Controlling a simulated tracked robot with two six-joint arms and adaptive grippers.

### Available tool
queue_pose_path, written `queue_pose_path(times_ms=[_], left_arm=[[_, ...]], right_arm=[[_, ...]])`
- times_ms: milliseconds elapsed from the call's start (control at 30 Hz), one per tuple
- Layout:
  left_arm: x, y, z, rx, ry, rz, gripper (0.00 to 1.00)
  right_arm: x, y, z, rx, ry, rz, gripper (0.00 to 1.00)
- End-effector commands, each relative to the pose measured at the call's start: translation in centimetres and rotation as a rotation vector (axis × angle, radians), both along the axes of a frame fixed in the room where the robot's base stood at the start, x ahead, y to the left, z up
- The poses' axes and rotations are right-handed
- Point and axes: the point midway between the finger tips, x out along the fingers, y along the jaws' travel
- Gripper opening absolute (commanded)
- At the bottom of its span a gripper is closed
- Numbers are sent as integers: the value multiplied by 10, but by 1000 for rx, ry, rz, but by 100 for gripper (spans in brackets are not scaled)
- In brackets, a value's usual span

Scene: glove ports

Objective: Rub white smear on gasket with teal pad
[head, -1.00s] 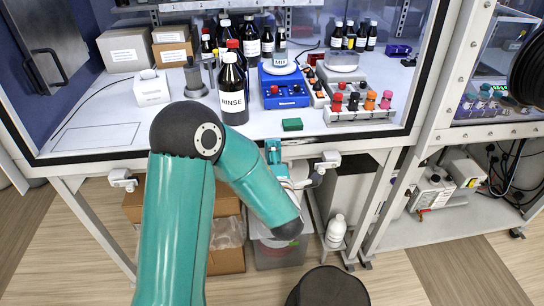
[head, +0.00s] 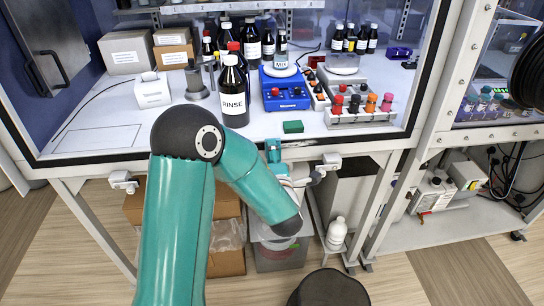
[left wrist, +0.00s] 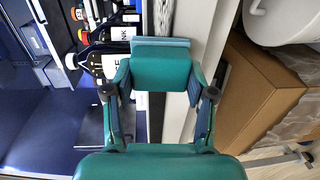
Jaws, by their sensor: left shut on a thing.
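My left gripper (left wrist: 158,88) is shut on a teal pad (left wrist: 160,68), a block with a paler blue-teal strip along its far side. In the head view the teal pad (head: 273,149) is at the front edge of the glass-fronted enclosure. The gasket (head: 95,158) looks like the dark strip along that edge. It also shows as a dark band (left wrist: 157,112) beyond the gripper in the left wrist view. The pad covers part of it, and I cannot tell whether they touch. My right gripper is not in view.
Inside the enclosure stand a RINSE bottle (head: 234,95), a blue stirrer (head: 284,88) and a rack of colored-cap vials (head: 360,113). A green block (head: 293,126) lies near the front edge. Cardboard boxes (head: 226,262) and a white bottle (head: 336,233) are below.

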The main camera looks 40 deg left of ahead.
Motion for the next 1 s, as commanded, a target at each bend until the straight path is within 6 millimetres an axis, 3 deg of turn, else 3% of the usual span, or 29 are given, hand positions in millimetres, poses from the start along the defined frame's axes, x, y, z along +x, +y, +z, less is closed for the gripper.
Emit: queue_pose_path(times_ms=[267, 1000], left_arm=[[3, 1, 0, 1, -1, -1, 27], [38, -28, 0, 1, -1, -1, 27]], right_arm=[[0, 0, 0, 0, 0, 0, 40], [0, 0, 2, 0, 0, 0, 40]])
